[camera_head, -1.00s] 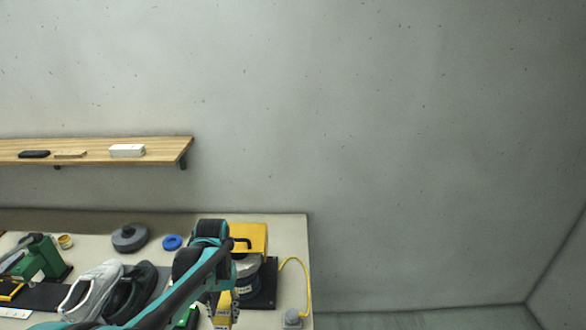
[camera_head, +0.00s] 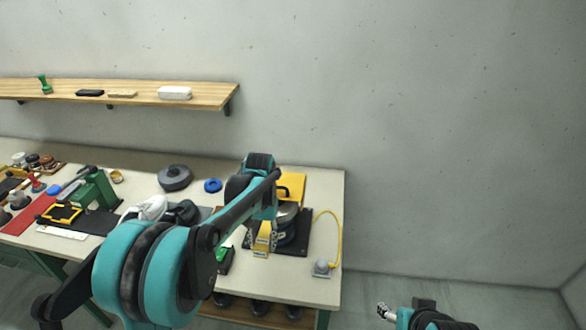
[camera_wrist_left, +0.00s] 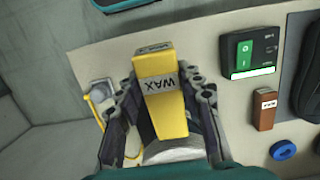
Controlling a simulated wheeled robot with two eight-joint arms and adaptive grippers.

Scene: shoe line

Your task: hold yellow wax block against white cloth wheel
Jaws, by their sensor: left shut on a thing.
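The yellow wax block (camera_wrist_left: 163,95), labelled WAX, is between the two fingers of my left gripper (camera_wrist_left: 160,108) in the left wrist view. The gripper is shut on it. In the head view my left gripper (camera_head: 262,234) holds the block (camera_head: 261,245) at the front of the yellow-housed machine (camera_head: 294,184). The white cloth wheel (camera_wrist_left: 173,152) shows just past the block's lower end in the left wrist view. The block partly covers it, and I cannot tell whether they touch. My right gripper (camera_head: 385,312) is at the bottom right of the head view, its jaws unclear.
A yellow cable runs to a grey socket (camera_head: 321,267) near the bench's right edge. Shoes (camera_head: 150,208), a grey disc (camera_head: 175,177) and a blue ring (camera_head: 212,185) stand to the left.

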